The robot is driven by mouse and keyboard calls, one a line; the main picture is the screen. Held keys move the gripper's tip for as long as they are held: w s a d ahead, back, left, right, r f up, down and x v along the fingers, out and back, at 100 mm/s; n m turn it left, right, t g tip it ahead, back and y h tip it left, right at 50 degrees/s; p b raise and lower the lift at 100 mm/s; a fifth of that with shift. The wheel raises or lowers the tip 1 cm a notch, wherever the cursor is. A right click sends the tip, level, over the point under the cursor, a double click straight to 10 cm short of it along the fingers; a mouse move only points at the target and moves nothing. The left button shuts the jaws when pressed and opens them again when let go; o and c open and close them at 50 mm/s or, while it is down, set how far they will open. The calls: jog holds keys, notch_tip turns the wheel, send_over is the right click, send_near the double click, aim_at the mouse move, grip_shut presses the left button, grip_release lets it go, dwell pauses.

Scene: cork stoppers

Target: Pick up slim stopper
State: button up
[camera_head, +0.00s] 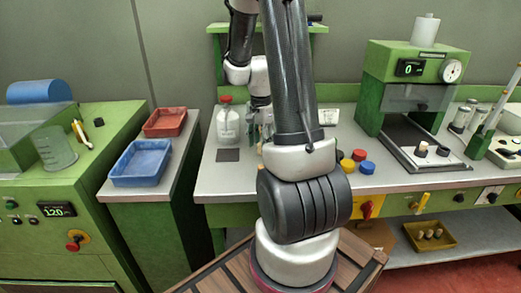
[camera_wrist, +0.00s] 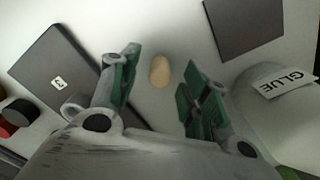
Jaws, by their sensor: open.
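A small tan cork stopper (camera_wrist: 160,70) shows in the wrist view on the pale bench top, in the gap between my fingers and slightly beyond them. It looks oval and seen nearly end-on. My gripper (camera_wrist: 157,88) is open, with one green-padded finger on each side of the stopper and a visible gap to each. Nothing is held. In the head view my arm covers much of this spot, and I cannot make out the stopper clearly there.
A white glue bottle (camera_wrist: 275,105) stands close to my right finger; it also shows in the head view (camera_head: 228,124). A dark labelled plate (camera_wrist: 55,75) lies left, a dark pad (camera_wrist: 243,25) upper right. Red, yellow and blue caps sit right of my arm. A yellow tray (camera_head: 447,243) holds stoppers on the lower shelf.

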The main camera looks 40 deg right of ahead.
notch_tip(320, 180, down, 2)
jog(key=shift+f, duration=0.1)
jog(key=shift+c, duration=0.3)
jog(key=c, duration=0.7)
